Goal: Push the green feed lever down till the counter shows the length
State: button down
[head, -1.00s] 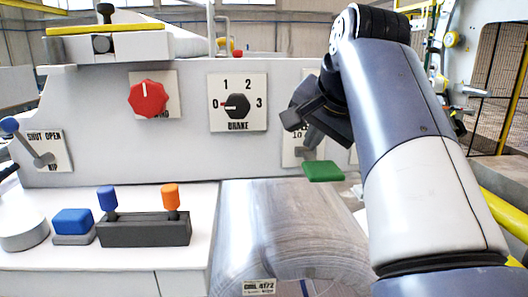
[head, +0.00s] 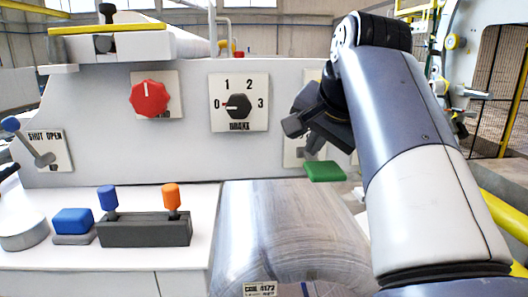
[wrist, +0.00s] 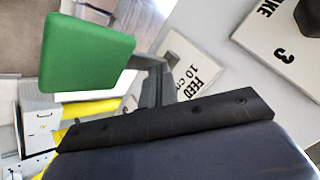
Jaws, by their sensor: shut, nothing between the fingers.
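The green feed lever (head: 325,171) has a flat green paddle standing out from the grey panel, to the right of the brake dial. It also shows large at the upper left of the wrist view (wrist: 85,55), beside the plate lettered FEED 10 C (wrist: 185,72). My gripper (head: 312,147) is shut and empty, just above and slightly left of the paddle in the head view. Its dark body (wrist: 170,120) crosses the wrist view below the paddle. I cannot tell whether it touches the lever. No counter reading can be made out in either view.
The brake dial (head: 238,105) points to 0, and a red knob (head: 149,98) is left of it. A nip lever (head: 30,145) is at far left. A block with blue and orange levers (head: 145,229) stands on the white ledge.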

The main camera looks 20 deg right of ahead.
aim_at(313, 159)
dwell(0.3)
jog(key=shift+r+p, duration=1.05)
jog(key=shift+p, duration=0.05)
jog(key=shift+r, duration=0.1)
notch_tip(313, 159, up, 3)
jog(key=p, duration=0.3)
jog(key=shift+w, duration=0.15)
jog(key=shift+d+r+p, duration=0.1)
jog(key=shift+r+p, duration=0.45)
jog(key=shift+r, duration=0.35)
jog(key=shift+f, duration=0.15)
notch_tip(313, 159, down, 3)
jog(key=shift+r+b, duration=0.15)
jog(key=shift+b, duration=0.85)
jog(key=shift+f+b, duration=0.2)
jog(key=shift+b, duration=0.7)
